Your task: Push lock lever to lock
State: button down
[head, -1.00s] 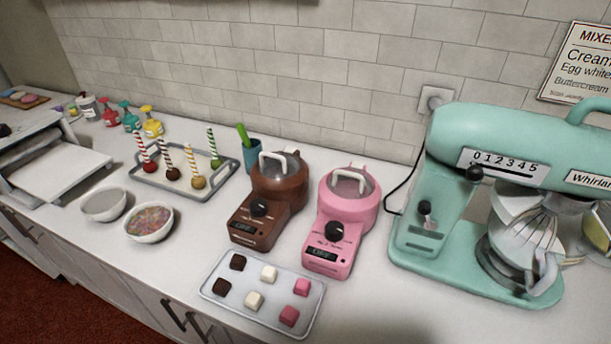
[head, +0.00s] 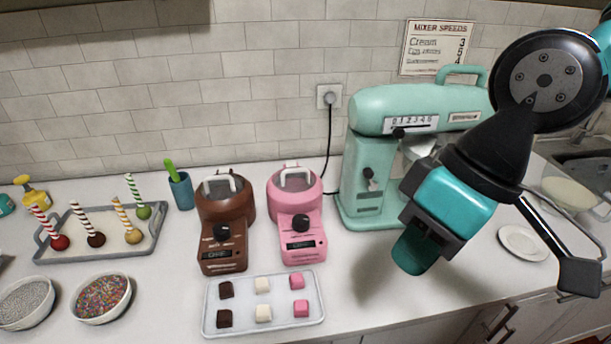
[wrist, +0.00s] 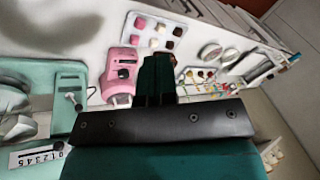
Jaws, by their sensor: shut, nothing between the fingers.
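The mint-green stand mixer (head: 353,188) stands on the counter against the tiled wall, with my arm hiding much of its right side. A small lever with a dark knob (head: 367,173) sits on the front of its column, probably the lock lever. It also shows in the wrist view (wrist: 75,100). A black speed knob (head: 398,133) sits under the number scale on the mixer's head. My gripper (head: 412,255) is shut and empty, in front and to the right of the lever, apart from it. Its fingers (wrist: 156,75) point toward the counter in the wrist view.
A pink melter (head: 297,220) and a brown melter (head: 224,212) stand left of the mixer. A tray of chocolate cubes (head: 245,305) lies before them. A power cord (head: 329,140) runs behind the mixer. A white plate (head: 523,242) lies right.

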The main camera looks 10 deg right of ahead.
jog(key=shift+a, duration=0.25)
jog(key=shift+w, duration=0.1)
jog(key=w+a+f+m+t+h, duration=0.1)
jog(key=w+m+t+h, duration=0.1)
jog(key=w, duration=1.1)
jog(key=w+a+f+m+t+h, duration=0.1)
jog(key=w+m+h, duration=0.4)
jog(key=w, duration=0.8)
jog(key=shift+a+f+m+t+h+b, duration=0.4)
jog(key=shift+a+t+h, duration=0.4)
jog(key=shift+h, duration=0.4)
jog(key=shift+w+d, duration=0.1)
jog(key=shift+w, duration=0.05)
jog(key=p, duration=0.4)
send_near(372, 181)
jog(key=shift+w+f, duration=0.6)
jog(key=shift+f, duration=0.35)
jog(key=shift+w+f, duration=0.65)
jog(key=shift+f, duration=0.3)
